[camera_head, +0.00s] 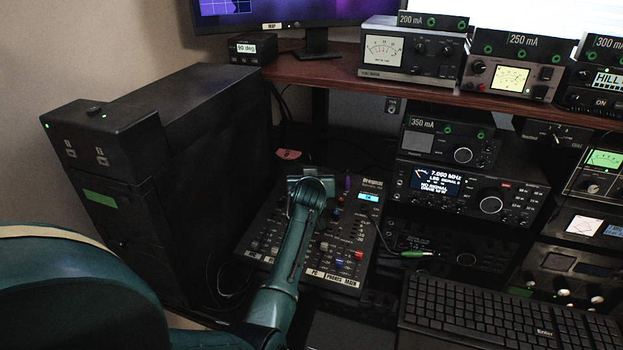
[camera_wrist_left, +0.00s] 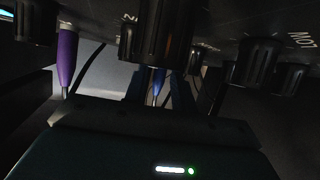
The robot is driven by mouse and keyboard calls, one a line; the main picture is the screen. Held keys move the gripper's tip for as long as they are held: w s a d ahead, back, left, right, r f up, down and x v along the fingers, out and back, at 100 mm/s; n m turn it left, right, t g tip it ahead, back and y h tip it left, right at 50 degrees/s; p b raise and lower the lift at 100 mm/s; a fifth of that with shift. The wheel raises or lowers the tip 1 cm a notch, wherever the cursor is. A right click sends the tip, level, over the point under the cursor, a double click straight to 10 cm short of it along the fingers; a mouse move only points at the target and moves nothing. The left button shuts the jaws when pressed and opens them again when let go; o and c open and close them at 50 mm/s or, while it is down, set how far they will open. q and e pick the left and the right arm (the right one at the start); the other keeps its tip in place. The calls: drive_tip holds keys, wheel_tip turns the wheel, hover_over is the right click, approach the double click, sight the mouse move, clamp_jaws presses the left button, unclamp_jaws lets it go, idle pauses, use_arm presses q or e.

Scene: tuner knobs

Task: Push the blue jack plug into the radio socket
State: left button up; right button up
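The blue jack plug (camera_wrist_left: 157,82) shows in the left wrist view as a thin blue shape below a large dark knob. My left gripper (camera_wrist_left: 158,92) has its two dark fingers on either side of the plug, with narrow gaps visible, so it looks open around it. In the head view my left gripper (camera_head: 310,187) is over the upper part of the mixer and hides the blue plug. The radio (camera_head: 470,195) with a lit frequency display stands to the right; I cannot make out its socket. My right gripper is not in view.
The mixer (camera_head: 345,240) carries many knobs. A purple plug (camera_wrist_left: 66,58) is left of my left gripper. A green plug (camera_head: 413,254) sticks out right of the mixer. A keyboard (camera_head: 500,315) lies in front, and a black cabinet (camera_head: 170,140) stands at left.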

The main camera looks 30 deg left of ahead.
use_arm(q)
clamp_jaws()
drive_tip(key=shift+r, duration=0.15)
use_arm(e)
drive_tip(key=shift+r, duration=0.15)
use_arm(q)
drive_tip(key=shift+r+p, duration=0.95)
drive_tip(key=shift+p, duration=0.15)
drive_tip(key=shift+s+r+p, duration=0.1)
drive_tip(key=shift+r+p, duration=0.35)
drive_tip(key=shift+p, duration=0.05)
drive_tip(key=shift+s+r+p, duration=0.1)
drive_tip(key=shift+r+p, duration=0.75)
drive_tip(key=shift+p, duration=0.05)
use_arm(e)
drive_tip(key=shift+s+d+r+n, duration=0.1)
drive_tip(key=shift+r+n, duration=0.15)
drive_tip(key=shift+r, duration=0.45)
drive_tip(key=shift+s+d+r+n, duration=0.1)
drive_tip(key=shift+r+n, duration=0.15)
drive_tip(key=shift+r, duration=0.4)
use_arm(q)
drive_tip(key=shift+r+p, duration=0.5)
drive_tip(key=shift+s+r, duration=0.1)
drive_tip(key=shift+r, duration=0.05)
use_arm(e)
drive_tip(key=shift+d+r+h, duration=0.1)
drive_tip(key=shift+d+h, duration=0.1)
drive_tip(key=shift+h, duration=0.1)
